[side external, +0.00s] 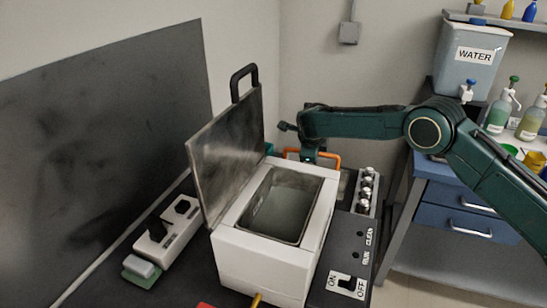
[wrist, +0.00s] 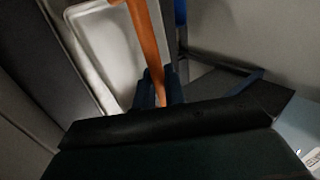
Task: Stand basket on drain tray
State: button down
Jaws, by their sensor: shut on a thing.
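My gripper (side external: 308,158) is behind the white tank and shut on an orange handle, which I take to be the basket's handle (side external: 331,158). In the wrist view the orange handle (wrist: 146,45) runs up between the dark fingers (wrist: 158,92). The basket's body is hidden behind the tank in the side view and cannot be made out in the wrist view. A pale, rimmed tray (wrist: 108,45), probably the drain tray, lies below and left of the handle in the wrist view. I cannot tell whether the basket touches it.
The white tank (side external: 262,258) is open, with its metal lid (side external: 228,145) raised on the left. A control panel (side external: 349,255) and a row of metal knobs or vials (side external: 367,190) stand right of it. A blue drawer cabinet (side external: 460,200) is farther right.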

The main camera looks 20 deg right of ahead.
jog(key=shift+f, duration=0.3)
dwell(0.5)
jog(key=c, duration=1.4)
grip_release()
jog(key=v, duration=1.3)
jog(key=shift+s+a+r, duration=0.15)
jog(key=shift+r, duration=0.15)
